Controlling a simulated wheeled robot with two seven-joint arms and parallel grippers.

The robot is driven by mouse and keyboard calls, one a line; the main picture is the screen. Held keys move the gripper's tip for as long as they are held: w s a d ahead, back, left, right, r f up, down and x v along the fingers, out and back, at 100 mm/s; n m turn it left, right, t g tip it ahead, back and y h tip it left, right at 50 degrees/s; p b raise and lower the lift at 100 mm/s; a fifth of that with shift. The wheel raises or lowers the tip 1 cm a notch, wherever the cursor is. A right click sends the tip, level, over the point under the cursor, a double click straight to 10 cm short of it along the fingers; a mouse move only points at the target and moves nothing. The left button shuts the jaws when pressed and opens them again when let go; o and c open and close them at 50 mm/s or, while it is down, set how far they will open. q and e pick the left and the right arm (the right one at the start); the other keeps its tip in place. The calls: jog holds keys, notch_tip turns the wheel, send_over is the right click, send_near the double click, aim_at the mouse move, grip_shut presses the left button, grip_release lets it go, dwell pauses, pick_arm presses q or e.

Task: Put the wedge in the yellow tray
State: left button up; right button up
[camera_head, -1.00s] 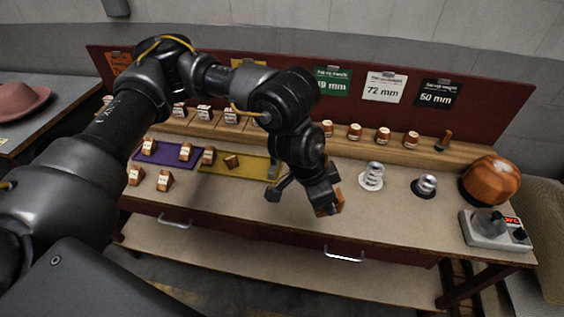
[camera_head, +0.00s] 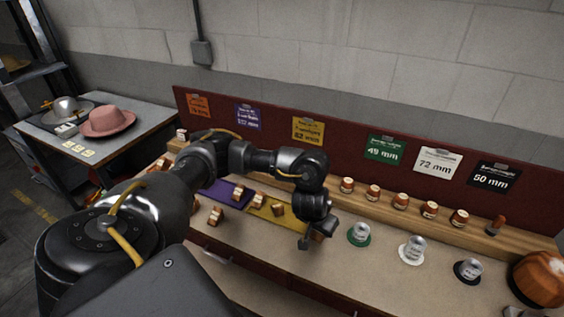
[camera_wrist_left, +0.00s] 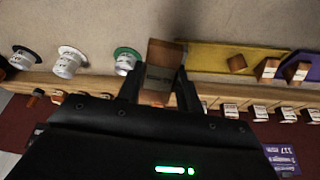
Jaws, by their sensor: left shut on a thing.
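A wooden wedge (camera_wrist_left: 162,66) with a dark label sits between my left fingers in the left wrist view. My left gripper (camera_head: 317,238) is shut on it and hangs over the bench, just right of the yellow tray in the head view. The held wedge is mostly hidden there by the gripper. The yellow tray (camera_head: 291,216) is a flat strip with a small wooden block on it and a labelled block at its left end. In the left wrist view the yellow tray (camera_wrist_left: 208,58) lies right beside the held wedge. My right gripper is out of view.
A purple tray (camera_head: 213,187) with labelled blocks lies left of the yellow one. Green-, white- and black-based metal pieces stand to the right, the green-based one (camera_head: 359,235) nearest. A wooden shelf (camera_head: 455,233) with several blocks runs behind. A pink hat (camera_head: 107,120) is on the side table.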

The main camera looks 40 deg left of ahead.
pick_arm(q)
jog(key=s+a+f+n+p, duration=0.1)
jog(key=s+a+n, duration=0.1)
jog(key=a, duration=0.6)
jog(key=shift+y, duration=0.4)
jog(key=w+a+f+b, duration=0.2)
jog(key=w+f+b, duration=0.1)
jog(key=b, duration=0.1)
jog(key=w+a+f+b, duration=0.3)
jog(key=w, duration=0.1)
jog(key=w+a+f+b, duration=0.2)
jog(key=w+f+b, duration=0.1)
jog(key=b, duration=0.1)
jog(key=shift+w+a+f+b, duration=0.2)
jog(key=shift+b, duration=0.15)
jog(key=shift+w+a, duration=0.2)
jog(key=shift+w, duration=0.05)
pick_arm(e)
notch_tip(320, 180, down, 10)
